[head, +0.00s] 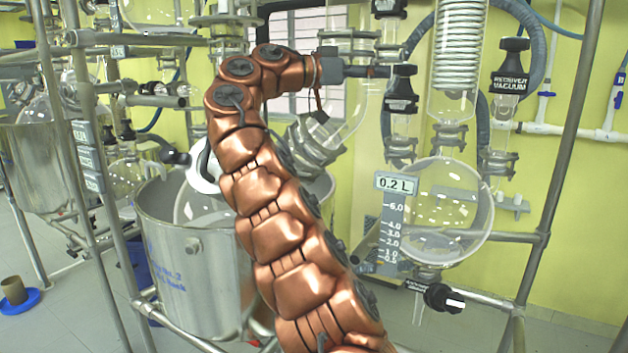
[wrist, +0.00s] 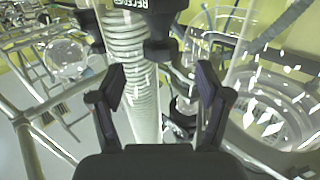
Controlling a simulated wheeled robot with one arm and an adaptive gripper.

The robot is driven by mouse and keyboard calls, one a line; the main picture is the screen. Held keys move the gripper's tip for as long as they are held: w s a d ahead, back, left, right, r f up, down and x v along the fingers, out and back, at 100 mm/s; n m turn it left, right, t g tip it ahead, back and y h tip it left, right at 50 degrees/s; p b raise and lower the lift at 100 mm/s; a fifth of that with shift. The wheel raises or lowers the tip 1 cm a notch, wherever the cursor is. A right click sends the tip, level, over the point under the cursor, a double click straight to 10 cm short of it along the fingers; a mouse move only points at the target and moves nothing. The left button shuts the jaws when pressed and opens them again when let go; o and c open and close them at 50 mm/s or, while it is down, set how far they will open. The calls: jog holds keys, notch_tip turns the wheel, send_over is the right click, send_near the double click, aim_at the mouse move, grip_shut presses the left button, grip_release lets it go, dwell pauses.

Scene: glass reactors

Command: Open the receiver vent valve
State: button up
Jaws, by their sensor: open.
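A black valve knob (head: 400,78) with a small dark label stands upright on a glass neck left of the coiled condenser; the label is too small to read in the head view. My gripper (head: 378,72) reaches it from the left, its tip beside the knob. In the wrist view my gripper (wrist: 161,87) is open, with one dark pad on each side and nothing held. A black knob (wrist: 160,32) with a partly cut label starting "RECE" is ahead of the pads, near the top edge. Whether the pads touch it cannot be told.
Another black knob (head: 512,62), labelled "RECEIVER VACUUM", stands to the right. The round receiver flask (head: 452,215) hangs below, with a "0.2 L" scale (head: 392,215) and a black bottom valve (head: 443,298). A steel bucket (head: 195,270) and metal frame posts (head: 560,170) surround my arm.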

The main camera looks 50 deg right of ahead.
jog(key=w+a+f+n+t+y+p, duration=0.2)
jog(key=a+f+n+t+y, duration=0.3)
jog(key=a+f+n, duration=0.8)
jog(key=a+f+t, duration=0.2)
jog(key=a+f, duration=0.1)
jog(key=f, duration=0.3)
jog(key=shift+w+f+t, duration=0.3)
jog(key=shift+w+f, duration=0.05)
jog(key=shift+w, duration=0.05)
dwell(0.4)
jog(key=shift+a, duration=0.15)
dwell(0.3)
jog(key=s+a+f+n+t+y, duration=0.1)
jog(key=s+a+f+n+y, duration=0.2)
jog(key=a+f, duration=0.65)
jog(key=s+a+f+n+t+y, duration=0.1)
jog(key=a+f+n+y, duration=0.25)
jog(key=a+f, duration=0.6)
jog(key=s+a+f+n+y, duration=0.1)
jog(key=s+a+f+n, duration=0.2)
jog(key=a, duration=0.4)
jog(key=s+a+f+n+y, duration=0.2)
jog(key=s+a+f, duration=0.3)
jog(key=a, duration=0.3)
jog(key=shift+s+f+n+g, duration=0.15)
jog(key=shift+s+n+g, duration=0.25)
jog(key=shift+s, duration=0.3)
